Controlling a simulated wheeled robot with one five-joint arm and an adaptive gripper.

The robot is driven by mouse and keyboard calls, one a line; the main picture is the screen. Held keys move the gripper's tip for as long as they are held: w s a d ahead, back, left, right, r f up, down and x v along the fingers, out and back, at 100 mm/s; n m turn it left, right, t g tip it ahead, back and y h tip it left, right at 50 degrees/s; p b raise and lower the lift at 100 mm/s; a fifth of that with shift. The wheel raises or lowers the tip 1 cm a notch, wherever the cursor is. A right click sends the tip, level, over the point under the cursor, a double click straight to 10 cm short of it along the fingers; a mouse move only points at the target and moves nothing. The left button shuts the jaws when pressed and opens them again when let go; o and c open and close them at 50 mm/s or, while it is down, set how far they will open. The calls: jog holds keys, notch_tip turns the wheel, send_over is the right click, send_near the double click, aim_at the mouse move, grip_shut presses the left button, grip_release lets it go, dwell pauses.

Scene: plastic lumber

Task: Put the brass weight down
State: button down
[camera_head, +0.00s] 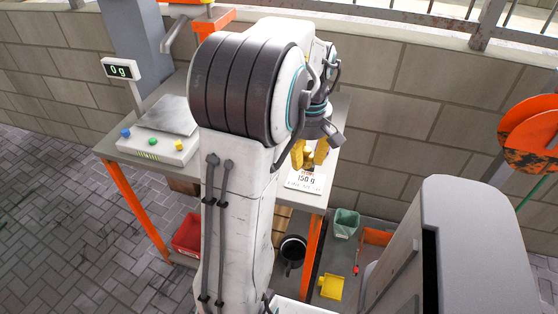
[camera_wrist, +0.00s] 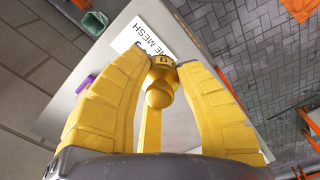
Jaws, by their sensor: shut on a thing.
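The brass weight (camera_wrist: 161,82) shows in the wrist view as a gold knobbed cylinder between the two yellow fingers. My gripper (camera_wrist: 164,72) is shut on it. In the head view my gripper (camera_head: 310,155) is over the far right part of the grey table (camera_head: 335,110), just behind a white card reading "150 g" (camera_head: 306,181). The weight cannot be made out clearly there. In the wrist view the weight overlaps the edge of the card (camera_wrist: 140,38), which reads "NE MESH" in part. Whether the weight touches the table or card cannot be told.
A scale (camera_head: 155,142) with a metal pan and coloured buttons stands on the table's left; its display (camera_head: 121,71) reads "0 g". A purple thing (camera_wrist: 85,83) lies near the table's edge. Below are a red bin (camera_head: 188,236) and a black bucket (camera_head: 293,248). A block wall stands behind.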

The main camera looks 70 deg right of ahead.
jog(key=w+d+f+p, duration=0.3)
jog(key=w+d+f, duration=0.1)
jog(key=d, duration=0.1)
jog(key=w+d+f+p, duration=0.2)
jog(key=w+d, duration=0.1)
jog(key=shift+w+d+f+p, duration=0.1)
jog(key=shift+d+f+p, duration=0.15)
jog(key=shift+f+p, duration=0.05)
notch_tip(320, 180, down, 2)
jog(key=p, duration=0.3)
jog(key=shift+f, duration=0.2)
jog(key=shift+f+p, duration=0.4)
jog(key=shift+f, duration=0.45)
jog(key=shift+f, duration=0.1)
jog(key=c, duration=1)
grip_release()
jog(key=shift+o, duration=0.2)
